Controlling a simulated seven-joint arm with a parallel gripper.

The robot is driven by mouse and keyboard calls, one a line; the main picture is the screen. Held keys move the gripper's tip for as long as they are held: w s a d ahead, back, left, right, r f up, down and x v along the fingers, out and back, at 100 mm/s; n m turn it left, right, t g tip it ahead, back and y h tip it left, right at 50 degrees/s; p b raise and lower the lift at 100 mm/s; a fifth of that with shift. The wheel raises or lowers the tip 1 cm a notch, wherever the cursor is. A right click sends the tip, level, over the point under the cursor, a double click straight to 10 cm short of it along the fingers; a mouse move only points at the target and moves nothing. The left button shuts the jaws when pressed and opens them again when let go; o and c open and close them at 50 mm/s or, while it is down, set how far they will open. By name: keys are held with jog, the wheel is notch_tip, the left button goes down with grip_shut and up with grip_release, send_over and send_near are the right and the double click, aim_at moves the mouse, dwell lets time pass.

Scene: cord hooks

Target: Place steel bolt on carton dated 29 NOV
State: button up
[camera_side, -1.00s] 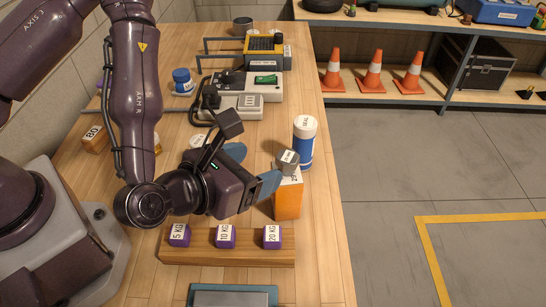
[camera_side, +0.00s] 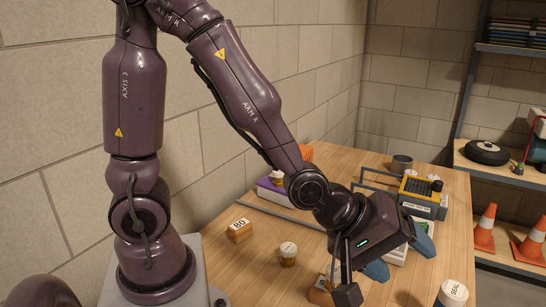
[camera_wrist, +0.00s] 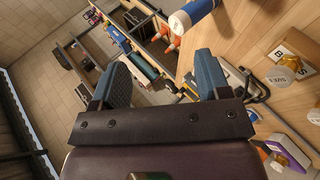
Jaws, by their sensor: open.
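My gripper (camera_side: 402,262) is in the side view, tilted over the bench, with its two blue fingers spread. In the wrist view, my gripper (camera_wrist: 161,60) is open with nothing between the fingers. I cannot make out a steel bolt or a carton reading 29 NOV in either view. A small brown block with partly hidden lettering (camera_side: 320,288) sits at the lower edge, behind the wrist camera's mount.
A white-capped SEAL cylinder (camera_side: 452,294) is at the lower right; it also shows in the wrist view (camera_wrist: 190,14).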

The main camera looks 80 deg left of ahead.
jog(key=s+a+r+m+g+y, duration=0.3)
jog(key=s+a+r+m+g, duration=0.1)
jog(key=s+a+r+m, duration=0.6)
jog(key=s+a+m, duration=0.2)
jog(key=s+a, duration=0.2)
jog(key=shift+a+r, duration=0.2)
jog(key=shift+r, duration=0.1)
